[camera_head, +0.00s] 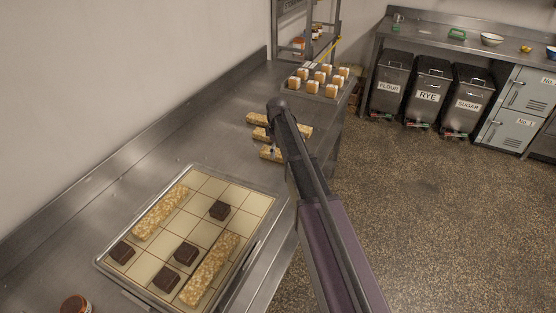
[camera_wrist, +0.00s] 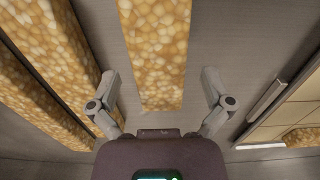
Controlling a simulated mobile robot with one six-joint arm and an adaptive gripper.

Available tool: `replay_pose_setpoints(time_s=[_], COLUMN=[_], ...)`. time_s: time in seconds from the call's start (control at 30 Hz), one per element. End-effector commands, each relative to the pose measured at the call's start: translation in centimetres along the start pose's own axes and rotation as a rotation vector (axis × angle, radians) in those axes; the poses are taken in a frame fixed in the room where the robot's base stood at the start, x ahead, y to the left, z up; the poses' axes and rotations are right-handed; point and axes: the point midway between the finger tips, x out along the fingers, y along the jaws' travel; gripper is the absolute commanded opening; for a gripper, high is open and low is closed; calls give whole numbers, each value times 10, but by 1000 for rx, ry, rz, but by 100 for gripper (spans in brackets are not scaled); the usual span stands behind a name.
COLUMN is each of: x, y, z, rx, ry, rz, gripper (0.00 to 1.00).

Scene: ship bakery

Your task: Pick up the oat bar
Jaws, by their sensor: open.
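Several pale golden oat bars lie on the steel counter in the head view, with one far bar (camera_head: 258,118) and a near bar (camera_head: 266,153) showing beside my arm. My arm hides parts of them. In the wrist view, one oat bar (camera_wrist: 155,45) runs lengthwise between the spread fingers of my gripper (camera_wrist: 158,78), with a gap on each side. My gripper is open and empty, above the bars. Two more bars show left of it in the wrist view, including a long one (camera_wrist: 62,50).
A gridded tray (camera_head: 258,196) nearer on the counter holds two oat bars and several dark brown squares. Its edge shows at right in the wrist view. A rack of small cakes (camera_head: 318,85) stands beyond the bars. A jar (camera_head: 75,304) stands at lower left.

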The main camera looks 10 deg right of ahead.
Motion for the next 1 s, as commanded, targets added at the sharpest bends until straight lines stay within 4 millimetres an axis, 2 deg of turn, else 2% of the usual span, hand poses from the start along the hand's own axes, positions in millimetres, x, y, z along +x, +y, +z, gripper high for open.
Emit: replay_pose_setpoints(time_s=[0.03, 0.23, 0.9, 0.93, 1.0], x=[8, 17, 18, 18, 18], y=[0, 0, 0, 0, 0], z=[0, 0, 0, 0, 0], rx=[0, 0, 0, 0, 0], ry=[0, 0, 0, 0, 0], rz=[0, 0, 0, 0, 0], gripper=[100, 100, 100, 97, 76])
